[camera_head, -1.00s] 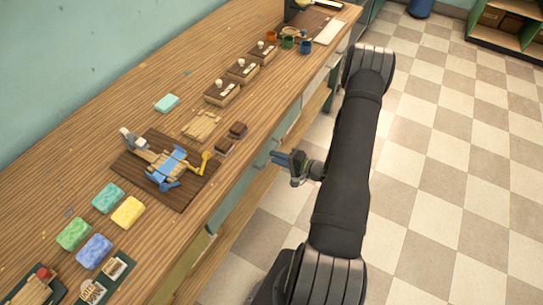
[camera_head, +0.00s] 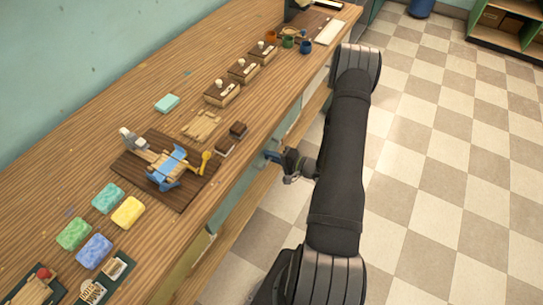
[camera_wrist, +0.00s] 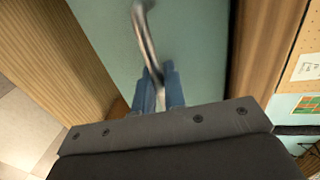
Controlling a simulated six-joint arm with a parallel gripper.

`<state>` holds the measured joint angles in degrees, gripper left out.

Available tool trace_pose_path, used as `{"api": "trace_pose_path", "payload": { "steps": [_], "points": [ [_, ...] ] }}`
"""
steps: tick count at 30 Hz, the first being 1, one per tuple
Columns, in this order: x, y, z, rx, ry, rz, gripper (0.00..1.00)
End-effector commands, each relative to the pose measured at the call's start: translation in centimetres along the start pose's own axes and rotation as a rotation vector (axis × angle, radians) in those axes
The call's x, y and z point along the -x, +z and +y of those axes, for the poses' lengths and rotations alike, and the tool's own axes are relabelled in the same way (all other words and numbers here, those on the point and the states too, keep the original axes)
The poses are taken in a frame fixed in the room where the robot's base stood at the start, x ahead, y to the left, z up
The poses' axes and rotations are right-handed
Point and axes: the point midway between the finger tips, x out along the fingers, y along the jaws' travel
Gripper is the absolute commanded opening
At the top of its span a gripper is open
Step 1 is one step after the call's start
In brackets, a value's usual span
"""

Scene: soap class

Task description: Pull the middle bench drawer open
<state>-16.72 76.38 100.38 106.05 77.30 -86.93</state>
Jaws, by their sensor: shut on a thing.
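The bench drawer front (camera_wrist: 192,40) is a pale teal panel filling the middle of the wrist view. A curved metal handle (camera_wrist: 148,38) stands out from it. My gripper (camera_wrist: 158,88) has its blue fingers shut on the lower end of this handle. In the head view my gripper (camera_head: 275,156) is at the bench's front side, below the tabletop edge. There the drawer front is mostly hidden by the tabletop and my gripper. The drawer looks closed, though its exact position is hard to tell.
The wooden bench top (camera_head: 120,95) holds a blue clamp-like tool (camera_head: 168,168) on a dark board, coloured soap bars (camera_head: 94,250) and several small wooden boxes (camera_head: 222,92). The checkered floor (camera_head: 440,170) to the right is clear.

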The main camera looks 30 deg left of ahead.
Motion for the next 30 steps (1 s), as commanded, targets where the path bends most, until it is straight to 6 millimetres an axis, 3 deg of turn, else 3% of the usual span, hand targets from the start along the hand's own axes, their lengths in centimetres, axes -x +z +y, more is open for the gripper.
{"api": "trace_pose_path", "payload": {
  "steps": [8, 24, 30],
  "points": [
    [2.5, -0.1, 0.5, -0.002, 0.0, 0.006, 0.0],
    [15.1, -0.1, 3.1, -0.001, 0.0, 0.007, 0.0],
    [18.6, -0.1, 3.9, 0.0, 0.0, 0.005, 0.0]
  ]
}}
